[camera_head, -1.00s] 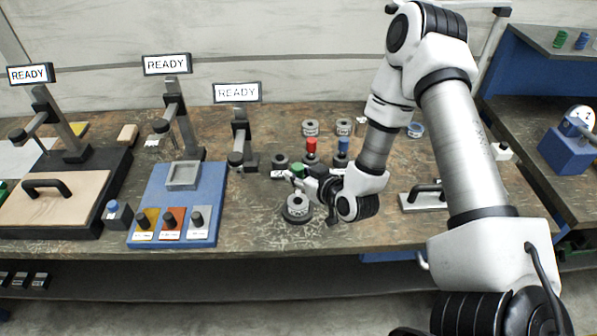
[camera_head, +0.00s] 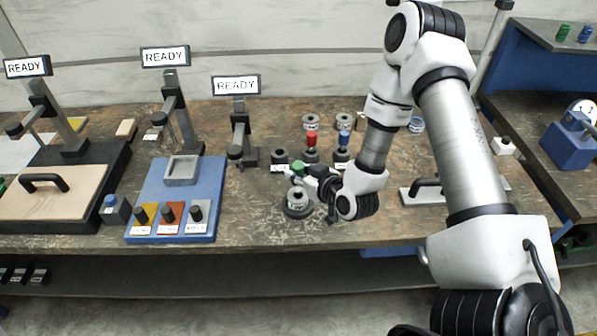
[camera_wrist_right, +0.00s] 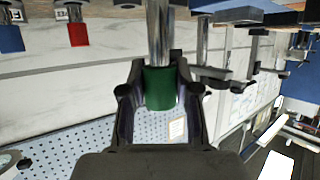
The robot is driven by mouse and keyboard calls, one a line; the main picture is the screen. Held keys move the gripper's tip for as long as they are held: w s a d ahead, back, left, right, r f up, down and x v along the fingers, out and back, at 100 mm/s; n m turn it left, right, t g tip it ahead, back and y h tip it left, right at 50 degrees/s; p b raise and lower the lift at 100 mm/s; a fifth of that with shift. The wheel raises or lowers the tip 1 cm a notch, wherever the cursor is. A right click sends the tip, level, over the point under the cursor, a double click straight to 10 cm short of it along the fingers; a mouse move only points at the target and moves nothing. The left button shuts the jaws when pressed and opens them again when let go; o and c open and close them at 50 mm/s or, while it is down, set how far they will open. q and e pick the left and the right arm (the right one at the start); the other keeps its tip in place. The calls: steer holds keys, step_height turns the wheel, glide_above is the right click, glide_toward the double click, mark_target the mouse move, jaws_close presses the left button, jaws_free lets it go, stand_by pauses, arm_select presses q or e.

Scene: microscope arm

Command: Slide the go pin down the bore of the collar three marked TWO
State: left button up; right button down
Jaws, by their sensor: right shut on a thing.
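My right gripper (camera_head: 303,172) is shut on the green handle of the go pin (camera_head: 297,166). The right wrist view shows the green handle (camera_wrist_right: 161,89) between the two fingers, with the bare steel shank (camera_wrist_right: 159,30) reaching away from it. In the head view the held pin is just above and behind a steel collar (camera_head: 297,200) on a round dark base at the front. The collar carries a small label that I cannot read clearly. The pin's lower end is hidden in the head view, so I cannot tell its exact offset from the bore. My left gripper is not in view.
A red-handled pin (camera_head: 311,138) and a blue-handled pin (camera_head: 344,139) stand behind my gripper. More steel collars (camera_head: 310,121) sit at the back. A blue fixture plate (camera_head: 150,190) lies to the left. A plate with a black handle (camera_head: 425,190) lies to the right.

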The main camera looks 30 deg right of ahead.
mark_target(300, 188)
steer(key=shift+f+b, duration=2.35)
steer(key=shift+f, duration=0.5)
steer(key=c, duration=0.8)
jaws_free()
steer(key=shift+o, duration=0.2)
steer(key=shift+r, duration=0.1)
steer(key=shift+s, duration=0.1)
steer(key=v, duration=0.7)
steer(key=shift+s, duration=0.15)
steer(key=shift+a+r, duration=0.1)
